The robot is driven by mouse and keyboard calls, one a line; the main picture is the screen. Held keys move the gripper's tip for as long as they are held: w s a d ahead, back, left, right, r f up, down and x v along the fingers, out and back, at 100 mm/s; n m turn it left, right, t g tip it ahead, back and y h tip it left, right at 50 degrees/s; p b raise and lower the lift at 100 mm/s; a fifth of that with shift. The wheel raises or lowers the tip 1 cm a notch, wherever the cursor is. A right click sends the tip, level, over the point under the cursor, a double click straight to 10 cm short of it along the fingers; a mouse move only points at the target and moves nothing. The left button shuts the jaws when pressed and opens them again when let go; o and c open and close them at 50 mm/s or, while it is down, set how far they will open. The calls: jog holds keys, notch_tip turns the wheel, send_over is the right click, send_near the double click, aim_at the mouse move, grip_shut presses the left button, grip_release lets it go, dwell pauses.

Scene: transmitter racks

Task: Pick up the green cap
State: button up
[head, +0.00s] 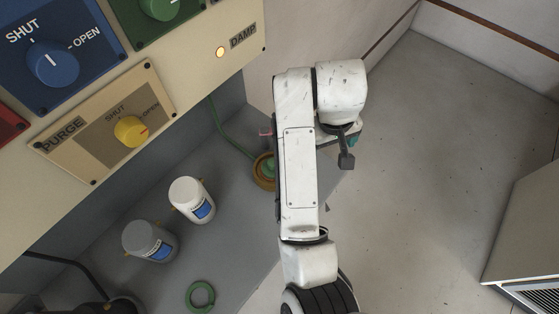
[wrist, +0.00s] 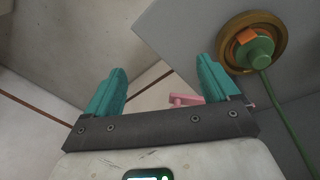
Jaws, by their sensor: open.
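The green cap (wrist: 256,50) is a rounded piece with a green cord running from it. It sits in a round brown-gold fitting (wrist: 231,30) at the upper right of the wrist view, with an orange piece beside it. In the head view the cap (head: 269,167) shows just left of my arm, which hides part of the fitting. My gripper (wrist: 160,65) has two teal fingers spread apart with nothing between them. The cap is apart from the fingers, to their right in the wrist view. In the head view my gripper is mostly hidden behind my arm.
A pink piece (wrist: 186,99) shows beyond my gripper.

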jog(key=n+g+y, duration=0.1)
jog(key=n, duration=0.1)
send_near(272, 162)
jog(key=shift+w+d, duration=0.2)
jog(key=shift+d, duration=0.05)
notch_tip(272, 162, down, 6)
jog(key=b, duration=0.3)
jog(key=shift+b, duration=0.3)
jog(key=shift+s+a+f+b, duration=0.15)
jog(key=shift+f+b, duration=0.15)
jog(key=shift+f, duration=1.85)
jog(key=c, duration=1.2)
